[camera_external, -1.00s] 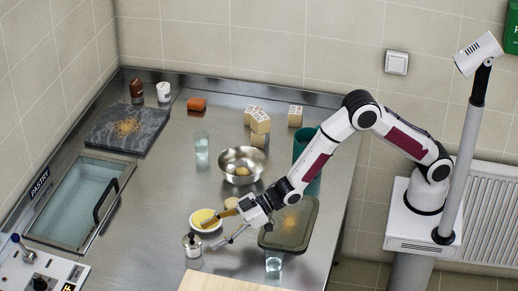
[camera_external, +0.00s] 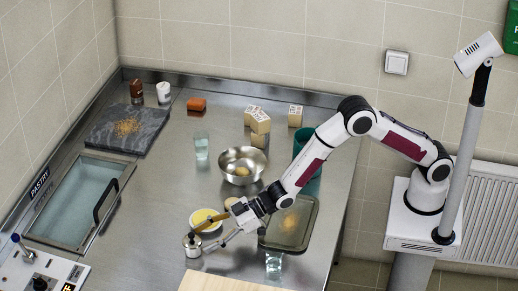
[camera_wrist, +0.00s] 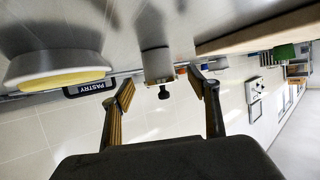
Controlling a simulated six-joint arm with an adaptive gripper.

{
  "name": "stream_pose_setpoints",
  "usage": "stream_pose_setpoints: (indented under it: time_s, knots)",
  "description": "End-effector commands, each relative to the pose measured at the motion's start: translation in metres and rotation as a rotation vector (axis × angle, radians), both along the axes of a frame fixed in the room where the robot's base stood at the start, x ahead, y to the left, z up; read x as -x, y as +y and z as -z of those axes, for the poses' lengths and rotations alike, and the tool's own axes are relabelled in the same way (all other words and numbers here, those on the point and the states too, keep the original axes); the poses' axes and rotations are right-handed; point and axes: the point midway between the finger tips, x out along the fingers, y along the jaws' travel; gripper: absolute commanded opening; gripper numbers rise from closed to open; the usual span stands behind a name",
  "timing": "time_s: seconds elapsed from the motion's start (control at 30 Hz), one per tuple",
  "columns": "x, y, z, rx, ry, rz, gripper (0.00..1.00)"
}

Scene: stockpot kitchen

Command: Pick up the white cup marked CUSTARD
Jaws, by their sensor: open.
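A white cup (camera_external: 163,92) stands upright at the far back left beside a brown one; I cannot read its marking. A small pale lidded jar with a dark knob (camera_external: 192,243) stands near the front; no marking is legible on it. My gripper (camera_external: 208,236) is low over the counter, open and empty, with its fingers pointing towards the jar from the right. In the wrist view, which is upside down, the jar (camera_wrist: 157,64) appears between and beyond the two open fingers (camera_wrist: 160,84).
A white dish with yellow contents (camera_external: 206,220) sits close behind the fingers. A steel bowl (camera_external: 241,164), a green-grey tray (camera_external: 290,228) and glasses (camera_external: 273,262) stand nearby. A wooden board (camera_external: 225,282) lies in front.

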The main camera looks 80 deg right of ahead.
Motion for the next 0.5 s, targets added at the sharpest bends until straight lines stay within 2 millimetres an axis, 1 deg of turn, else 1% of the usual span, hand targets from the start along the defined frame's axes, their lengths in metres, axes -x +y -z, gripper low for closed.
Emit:
stream_pose_setpoints:
  time_s: [0.27, 0.5]
  knots:
    - [-0.004, 0.003, 0.002, -0.001, -0.001, 0.0, 0.6]
    - [-0.018, 0.012, 0.008, -0.001, 0.0, 0.0, 0.6]
